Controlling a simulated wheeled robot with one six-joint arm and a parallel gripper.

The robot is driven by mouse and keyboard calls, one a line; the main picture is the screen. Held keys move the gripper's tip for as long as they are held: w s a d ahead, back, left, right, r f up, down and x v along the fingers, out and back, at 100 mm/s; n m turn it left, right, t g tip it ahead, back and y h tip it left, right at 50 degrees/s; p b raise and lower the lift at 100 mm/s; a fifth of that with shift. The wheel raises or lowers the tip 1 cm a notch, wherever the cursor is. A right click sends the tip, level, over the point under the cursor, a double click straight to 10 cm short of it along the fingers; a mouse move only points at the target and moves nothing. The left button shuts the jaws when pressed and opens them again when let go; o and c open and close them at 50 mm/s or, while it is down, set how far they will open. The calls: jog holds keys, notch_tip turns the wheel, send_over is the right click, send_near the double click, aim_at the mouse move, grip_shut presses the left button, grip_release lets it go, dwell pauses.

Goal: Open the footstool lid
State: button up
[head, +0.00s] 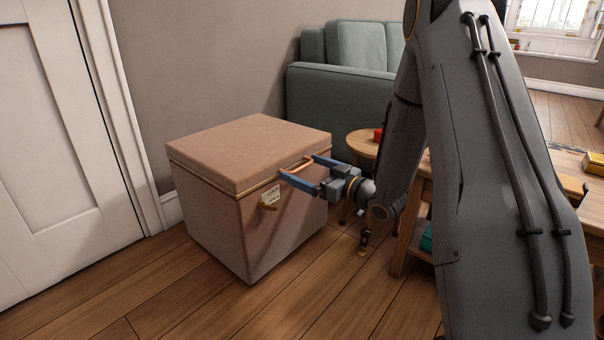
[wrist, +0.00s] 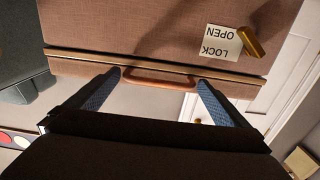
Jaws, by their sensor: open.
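The footstool (head: 235,220) is a pinkish-brown padded box on the floor. Its lid (head: 245,145) is down, with a gold trim line at the seam. A copper-coloured handle (head: 297,167) is on the lid's front edge; it also shows in the wrist view (wrist: 160,82). A label reading LOCK and OPEN (wrist: 222,42) is on the front below the lid. A tilted brass latch (wrist: 252,42) sits beside it, one end near the word OPEN. My gripper (head: 300,167) is open at the handle, one blue finger by each end. Contact cannot be told.
A white door (head: 60,130) is left of the footstool. A green sofa (head: 340,100) stands behind, and a small round table (head: 362,143) and a wooden table (head: 415,200) are to the right. Wooden floor in front is clear.

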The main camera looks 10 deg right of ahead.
jog(key=shift+w+a, duration=0.4)
jog(key=shift+w, duration=0.2)
jog(key=c, duration=1.2)
jog(key=shift+o, duration=0.2)
jog(key=shift+r, duration=0.1)
